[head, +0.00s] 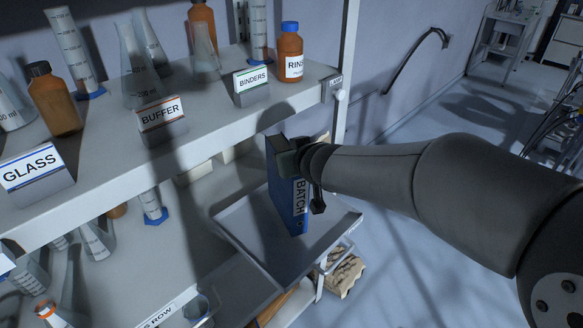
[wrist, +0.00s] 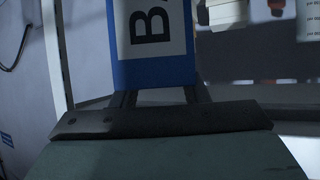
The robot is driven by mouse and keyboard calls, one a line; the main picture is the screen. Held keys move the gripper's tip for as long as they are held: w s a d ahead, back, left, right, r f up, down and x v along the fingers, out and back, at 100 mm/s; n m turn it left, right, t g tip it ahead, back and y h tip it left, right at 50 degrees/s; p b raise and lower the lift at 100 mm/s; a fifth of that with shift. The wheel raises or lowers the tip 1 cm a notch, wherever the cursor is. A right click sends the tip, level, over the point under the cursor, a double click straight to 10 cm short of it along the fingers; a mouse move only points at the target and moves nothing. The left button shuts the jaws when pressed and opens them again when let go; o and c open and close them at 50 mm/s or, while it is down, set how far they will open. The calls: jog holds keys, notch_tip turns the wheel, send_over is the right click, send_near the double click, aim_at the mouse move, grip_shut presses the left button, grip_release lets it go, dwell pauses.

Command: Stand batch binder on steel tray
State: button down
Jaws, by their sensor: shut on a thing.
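The batch binder (head: 291,205) is blue with a white label reading BATCH and stands roughly upright over the steel tray (head: 245,222). Whether its bottom touches the tray is hard to tell. My gripper (head: 296,158) is shut on the upper part of the binder, coming from the right. In the wrist view the binder's blue spine (wrist: 155,70) shows with part of its label, between the fingers (wrist: 155,96). The steel tray is a shallow grey tray on a lower level, below the shelf. My gripper and arm hide part of the binder's top.
The upper shelf (head: 205,130) runs just above and left of the binder, holding bottles, flasks and cylinders. Signs there read GLASS, BUFFER and BINDERS (head: 251,83). Glassware stands on the lower shelf at left. Open floor (head: 440,220) lies at right.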

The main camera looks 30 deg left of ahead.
jog(key=shift+f+b, duration=1.7)
jog(key=shift+f, duration=0.1)
jog(key=c, duration=0.8)
grip_release()
jog(key=shift+c, duration=0.2)
jog(key=p+v, duration=0.5)
jog(key=v, duration=0.7)
jog(key=shift+s, duration=0.1)
